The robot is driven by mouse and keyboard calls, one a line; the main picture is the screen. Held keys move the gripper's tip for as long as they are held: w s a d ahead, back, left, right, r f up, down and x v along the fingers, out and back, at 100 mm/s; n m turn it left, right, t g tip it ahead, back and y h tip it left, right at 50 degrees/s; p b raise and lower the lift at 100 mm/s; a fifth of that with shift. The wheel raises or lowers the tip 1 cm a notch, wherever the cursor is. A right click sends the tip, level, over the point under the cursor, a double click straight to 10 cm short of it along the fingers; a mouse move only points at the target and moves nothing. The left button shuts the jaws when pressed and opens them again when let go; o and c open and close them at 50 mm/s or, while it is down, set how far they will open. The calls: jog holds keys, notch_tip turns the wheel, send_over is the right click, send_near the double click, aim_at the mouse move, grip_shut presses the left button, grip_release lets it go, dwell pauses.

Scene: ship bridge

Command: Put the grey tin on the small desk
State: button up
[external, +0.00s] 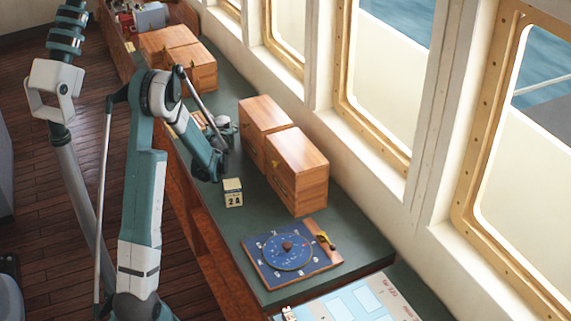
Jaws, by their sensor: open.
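My arm reaches over the long green-topped counter (218,86). My gripper (226,143) is small and dark at the end of the arm, beside the wooden boxes; it is open, though its fingers are hard to make out. A small grey rounded object (219,122), possibly the grey tin, shows right at the gripper. I cannot tell whether they touch. I cannot tell which surface is the small desk; a lower surface with a chart (350,303) shows at the bottom edge.
Two tall wooden boxes (297,168) stand close to the right of my gripper, by the windows. A small calendar block (233,192) and a blue dial board (288,252) lie nearer the camera. More wooden boxes (180,54) stand farther back. Green counter around the dial board is bare.

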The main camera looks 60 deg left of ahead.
jog(key=shift+c, duration=0.6)
jog(key=c, duration=0.7)
jog(key=shift+r, duration=0.2)
jog(key=shift+c, duration=0.3)
notch_tip(320, 180, up, 18)
jog(key=p, duration=0.3)
jog(key=shift+f, duration=0.15)
jog(key=shift+p, duration=0.3)
